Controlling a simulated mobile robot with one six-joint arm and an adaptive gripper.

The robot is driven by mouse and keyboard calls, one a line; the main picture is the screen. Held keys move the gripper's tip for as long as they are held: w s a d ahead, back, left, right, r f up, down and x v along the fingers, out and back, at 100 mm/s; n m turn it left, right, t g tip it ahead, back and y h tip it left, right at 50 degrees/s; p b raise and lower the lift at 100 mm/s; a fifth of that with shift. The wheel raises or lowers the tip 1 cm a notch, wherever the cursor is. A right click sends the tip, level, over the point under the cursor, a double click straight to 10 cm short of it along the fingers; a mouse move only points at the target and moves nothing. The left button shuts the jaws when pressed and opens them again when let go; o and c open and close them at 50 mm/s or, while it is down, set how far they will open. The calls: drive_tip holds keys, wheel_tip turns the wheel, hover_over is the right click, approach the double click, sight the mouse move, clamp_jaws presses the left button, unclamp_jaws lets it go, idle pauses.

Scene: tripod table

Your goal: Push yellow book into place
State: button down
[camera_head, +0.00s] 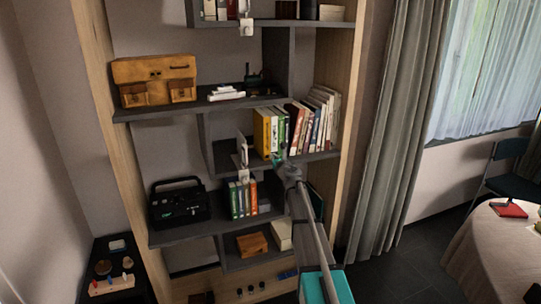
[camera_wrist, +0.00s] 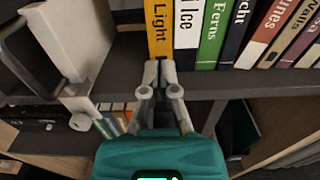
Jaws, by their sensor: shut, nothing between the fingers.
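The yellow book (camera_head: 262,133) stands upright at the left end of a book row on a middle shelf. In the wrist view the yellow book (camera_wrist: 159,32) shows its spine with the word "Light", and its lower end is just beyond my fingertips. My gripper (camera_wrist: 160,68) is shut and empty, with its fingertips at the foot of the yellow spine. Whether they touch it I cannot tell. In the head view my gripper (camera_head: 279,160) is in front of the shelf, below the book row. The yellow spine seems to stand slightly forward of the white one beside it.
A white book (camera_wrist: 186,30) and a green book (camera_wrist: 212,35) stand right of the yellow one. A white bookend (camera_head: 242,152) stands to the left on the dark shelf (camera_wrist: 225,84). Below are more books (camera_head: 242,198) and a black radio (camera_head: 179,203).

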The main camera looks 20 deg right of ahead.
drive_tip(key=s, duration=0.8)
drive_tip(key=shift+d, duration=0.15)
drive_tip(key=s+a+f+n+g+y+p, duration=0.1)
drive_tip(key=s+a+f+n+g+y, duration=0.3)
drive_tip(key=s+a+n, duration=0.5)
drive_tip(key=s+a+f+n+g+y+p, duration=0.15)
drive_tip(key=s+a+f+n+g, duration=0.4)
drive_tip(key=a+n, duration=0.65)
drive_tip(key=s+d+f+n+g+h+p, duration=0.1)
drive_tip(key=s+f+n+g+h, duration=0.1)
drive_tip(key=s+n, duration=0.5)
drive_tip(key=s+d+f+n+g+h, duration=0.1)
drive_tip(key=s+f+n+g+h, duration=0.2)
drive_tip(key=s, duration=1.1)
drive_tip(key=n+g+h, duration=0.1)
drive_tip(key=n+g, duration=0.2)
drive_tip(key=n, duration=0.1)
drive_tip(key=shift+d+n+p, duration=0.2)
drive_tip(key=shift+n+p, duration=0.1)
drive_tip(key=shift+p, duration=0.1)
drive_tip(key=shift+g, duration=0.25)
